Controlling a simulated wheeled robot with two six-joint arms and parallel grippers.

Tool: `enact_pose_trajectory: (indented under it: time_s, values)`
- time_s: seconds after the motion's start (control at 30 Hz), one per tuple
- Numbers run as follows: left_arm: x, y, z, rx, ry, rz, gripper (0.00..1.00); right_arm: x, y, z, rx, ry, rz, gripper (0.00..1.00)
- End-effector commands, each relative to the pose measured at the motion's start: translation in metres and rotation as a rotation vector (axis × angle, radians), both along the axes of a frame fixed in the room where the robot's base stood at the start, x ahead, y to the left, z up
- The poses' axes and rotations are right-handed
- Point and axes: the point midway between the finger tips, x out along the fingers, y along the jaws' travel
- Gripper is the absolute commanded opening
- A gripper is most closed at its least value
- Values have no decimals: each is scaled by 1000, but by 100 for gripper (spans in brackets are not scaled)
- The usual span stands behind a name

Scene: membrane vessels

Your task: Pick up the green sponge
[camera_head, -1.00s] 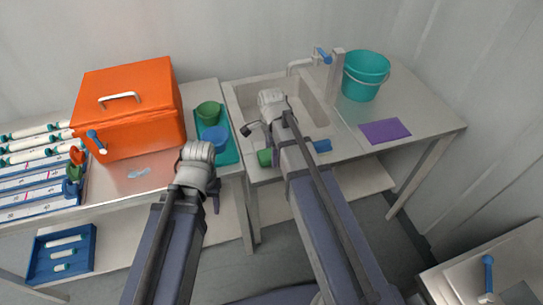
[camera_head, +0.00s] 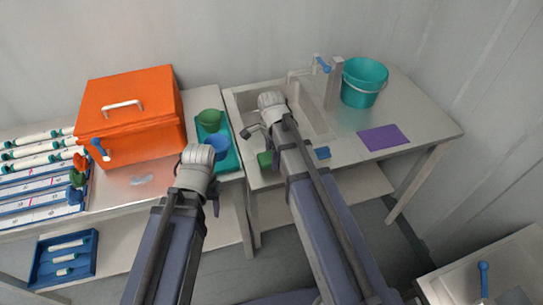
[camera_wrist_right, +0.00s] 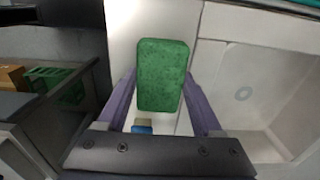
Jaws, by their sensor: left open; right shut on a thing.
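The green sponge (camera_wrist_right: 162,75) is between the purple fingers of my right gripper (camera_wrist_right: 160,88) in the right wrist view. The gripper is shut on it. In the head view the sponge (camera_head: 265,159) shows as a small green patch at the sink's front edge, left of my right forearm, which hides most of the gripper. My left gripper (camera_head: 216,205) is open and empty, in front of the left table's edge; its fingers are mostly hidden by its wrist.
A blue block (camera_head: 322,152) lies at the counter's front edge, right of my right arm. The sink (camera_head: 314,112) is behind. A teal bucket (camera_head: 364,84) and purple cloth (camera_head: 383,137) are to the right. A teal tray (camera_head: 230,160) with green and blue cups and an orange box (camera_head: 135,120) are left.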

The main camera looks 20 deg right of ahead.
Motion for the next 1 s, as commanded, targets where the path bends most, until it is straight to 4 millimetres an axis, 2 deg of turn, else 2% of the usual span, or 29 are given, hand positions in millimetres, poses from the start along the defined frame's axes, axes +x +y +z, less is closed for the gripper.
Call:
enact_pose_trajectory:
  time_s: [0.03, 0.4, 0.57, 0.87, 0.9, 1.0]
  values:
    - [0, 0, 14, 0, 0, 0, 50, 0, 0, 14, 0, 0, 0, 15]
    - [0, 0, 69, 0, 0, 0, 50, 0, 0, 69, 0, 0, 0, 15]
    - [0, 0, 79, 0, 0, -1, 50, 0, 0, 79, 0, 0, 0, 15]
    - [0, 0, 78, 0, 0, -1, 50, 0, 0, 78, 0, 0, 0, 15]
    - [0, 0, 78, 0, 0, -1, 50, 0, 0, 78, 0, 0, 0, 63]
    - [0, 0, 78, 0, 0, -1, 50, 0, 0, 78, 0, 0, 0, 52]
